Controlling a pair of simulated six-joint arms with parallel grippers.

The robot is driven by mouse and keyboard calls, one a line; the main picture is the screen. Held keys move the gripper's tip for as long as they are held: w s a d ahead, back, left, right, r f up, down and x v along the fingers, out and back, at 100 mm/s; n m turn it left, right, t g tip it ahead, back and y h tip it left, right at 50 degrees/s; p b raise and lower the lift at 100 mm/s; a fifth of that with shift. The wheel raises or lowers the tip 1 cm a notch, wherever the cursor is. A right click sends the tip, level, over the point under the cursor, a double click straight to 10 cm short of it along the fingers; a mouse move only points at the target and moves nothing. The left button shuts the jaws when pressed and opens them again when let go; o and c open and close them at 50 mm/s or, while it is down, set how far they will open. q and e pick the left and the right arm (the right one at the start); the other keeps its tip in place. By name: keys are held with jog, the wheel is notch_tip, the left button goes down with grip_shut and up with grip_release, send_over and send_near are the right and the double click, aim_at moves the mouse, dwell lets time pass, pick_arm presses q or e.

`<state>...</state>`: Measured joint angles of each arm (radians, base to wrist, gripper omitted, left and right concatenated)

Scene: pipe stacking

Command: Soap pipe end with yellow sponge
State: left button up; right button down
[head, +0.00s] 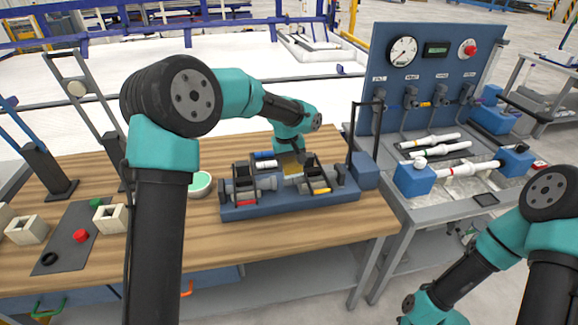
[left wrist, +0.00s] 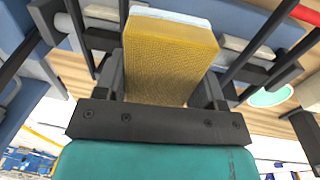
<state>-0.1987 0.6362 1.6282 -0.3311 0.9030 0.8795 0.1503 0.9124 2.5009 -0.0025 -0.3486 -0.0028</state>
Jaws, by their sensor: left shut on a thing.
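My left gripper (head: 289,160) reaches over the blue fixture (head: 285,207) on the wooden table. It is shut on the yellow sponge (head: 292,170), held low over the middle of the fixture. In the left wrist view the sponge (left wrist: 170,60) fills the space between the fingers and has a pale bluish-white far edge. A grey pipe piece (head: 264,183) lies in the left part of the fixture, and a white ribbed pipe end shows beside the sponge. Whether the sponge touches the pipe end I cannot tell. My right gripper is out of view; only its arm shows.
A green-rimmed round dish (head: 200,184) stands left of the fixture. A dark mat (head: 66,240) with small parts lies farther left. On the right, a grey bench carries a blue gauge panel (head: 432,75) and white pipes (head: 470,169). Bare wood lies in front of the fixture.

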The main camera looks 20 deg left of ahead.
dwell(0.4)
pick_arm(q)
jog(key=shift+f, duration=3.3)
jog(key=shift+f, duration=0.7)
jog(key=shift+w, duration=0.1)
jog(key=shift+w+a, duration=0.4)
jog(key=shift+w, duration=0.3)
jog(key=shift+s, duration=0.2)
jog(key=shift+s+d+f, duration=0.1)
jog(key=shift+s+d, duration=0.3)
jog(key=shift+s, duration=0.2)
